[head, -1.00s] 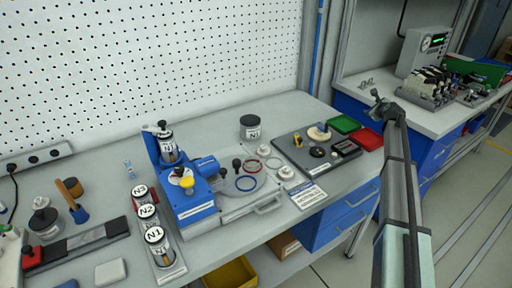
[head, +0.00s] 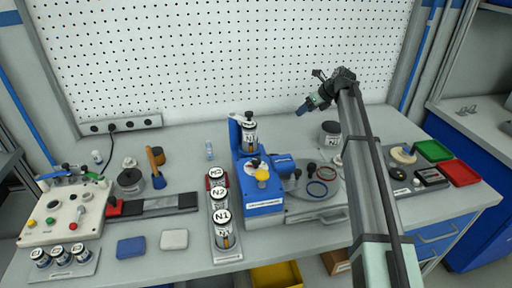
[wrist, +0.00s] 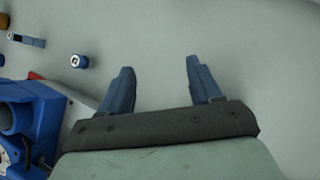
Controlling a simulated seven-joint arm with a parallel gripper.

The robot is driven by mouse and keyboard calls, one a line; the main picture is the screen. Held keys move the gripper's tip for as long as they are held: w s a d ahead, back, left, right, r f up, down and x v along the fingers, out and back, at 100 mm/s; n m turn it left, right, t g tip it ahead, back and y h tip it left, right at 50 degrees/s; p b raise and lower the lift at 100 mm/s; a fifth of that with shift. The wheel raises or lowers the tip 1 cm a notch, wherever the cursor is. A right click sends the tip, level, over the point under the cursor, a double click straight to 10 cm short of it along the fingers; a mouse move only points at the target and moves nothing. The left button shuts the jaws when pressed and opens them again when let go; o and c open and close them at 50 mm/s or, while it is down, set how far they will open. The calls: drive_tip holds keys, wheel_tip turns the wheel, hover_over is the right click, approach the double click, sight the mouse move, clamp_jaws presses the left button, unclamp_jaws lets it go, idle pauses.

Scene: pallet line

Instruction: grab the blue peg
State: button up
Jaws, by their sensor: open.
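My gripper (head: 302,110) is raised above the back of the bench, right of the blue machine in the head view. In the wrist view its two blue fingers (wrist: 160,66) are spread, with only bare grey surface between them. A short blue cylinder with a pale ringed end (wrist: 78,61) lies left of the fingers, apart from them; it may be the blue peg. A slimmer blue and grey piece (wrist: 27,40) lies farther left. In the head view a small pale-blue upright piece (head: 209,150) stands left of the machine. I cannot tell which of these matches the peg.
The blue machine (head: 262,207) stands mid-bench and also fills the lower left of the wrist view (wrist: 35,115). Labelled jars (head: 222,216) stand left of it. A dark-lidded jar (head: 331,130) is near my arm. Green (head: 432,150) and red (head: 461,172) trays sit at right.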

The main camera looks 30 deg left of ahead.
drive_tip(key=s+a+r+n+g+h, duration=0.1)
drive_tip(key=s+a+n+h, duration=0.15)
drive_tip(key=s+a, duration=0.5)
drive_tip(key=s+a+r+n+h, duration=0.1)
drive_tip(key=s+a+h, duration=0.25)
drive_tip(key=s, duration=0.65)
drive_tip(key=shift+n, duration=0.25)
drive_tip(key=f, duration=0.2)
drive_tip(key=a+f, duration=0.1)
drive_tip(key=f, duration=0.5)
drive_tip(key=shift+a+f, duration=0.1)
drive_tip(key=shift+a, duration=0.25)
drive_tip(key=shift+w+a+f, duration=0.1)
drive_tip(key=shift+f, duration=2.5)
drive_tip(key=c, duration=1.1)
drive_tip(key=shift+c, duration=0.2)
drive_tip(key=shift+r, duration=0.15)
